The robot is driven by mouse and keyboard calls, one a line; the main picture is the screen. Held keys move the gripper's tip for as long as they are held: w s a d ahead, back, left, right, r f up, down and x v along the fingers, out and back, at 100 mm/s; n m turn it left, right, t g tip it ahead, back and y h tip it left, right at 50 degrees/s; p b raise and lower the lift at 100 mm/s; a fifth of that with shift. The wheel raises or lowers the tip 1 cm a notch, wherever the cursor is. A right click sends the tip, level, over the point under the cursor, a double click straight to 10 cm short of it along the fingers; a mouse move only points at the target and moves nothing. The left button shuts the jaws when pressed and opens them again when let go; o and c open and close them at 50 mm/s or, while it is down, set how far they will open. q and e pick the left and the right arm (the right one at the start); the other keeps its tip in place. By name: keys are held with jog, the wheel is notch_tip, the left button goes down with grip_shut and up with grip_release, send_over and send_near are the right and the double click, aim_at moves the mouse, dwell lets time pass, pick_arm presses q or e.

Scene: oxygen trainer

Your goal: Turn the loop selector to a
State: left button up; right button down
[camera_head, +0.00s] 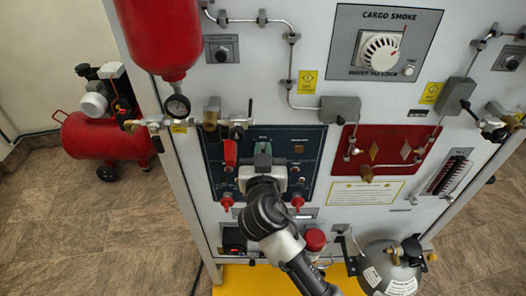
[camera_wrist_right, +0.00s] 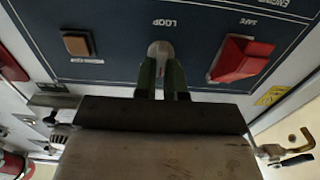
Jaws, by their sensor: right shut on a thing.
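The loop selector (camera_wrist_right: 160,48) is a small pale knob on a dark blue panel (camera_wrist_right: 120,42), beside the word LOOP, which appears upside down in the right wrist view. My right gripper (camera_wrist_right: 162,72) has its green fingers shut on the knob. In the head view, my right gripper (camera_head: 263,151) reaches up to the dark blue panel (camera_head: 310,142) and covers the selector. I cannot read position letters around the knob. My left gripper is not in view.
A red guarded switch (camera_wrist_right: 240,58) and a brown square button (camera_wrist_right: 76,44) flank the selector. Red knobs (camera_head: 227,201) sit low on the panel. A red cylinder (camera_head: 160,35) hangs at the upper left. A red panel (camera_head: 385,150) is to the right.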

jog(key=shift+n, duration=0.3)
jog(key=shift+a+f+n+p, duration=0.1)
jog(key=shift+a+n+p, duration=0.1)
jog(key=shift+n, duration=1.9)
jog(key=shift+a+f+n+p, duration=0.1)
jog(key=shift+a+n+p, duration=0.1)
jog(key=shift+n, duration=1.9)
jog(key=c, duration=1.2)
grip_release()
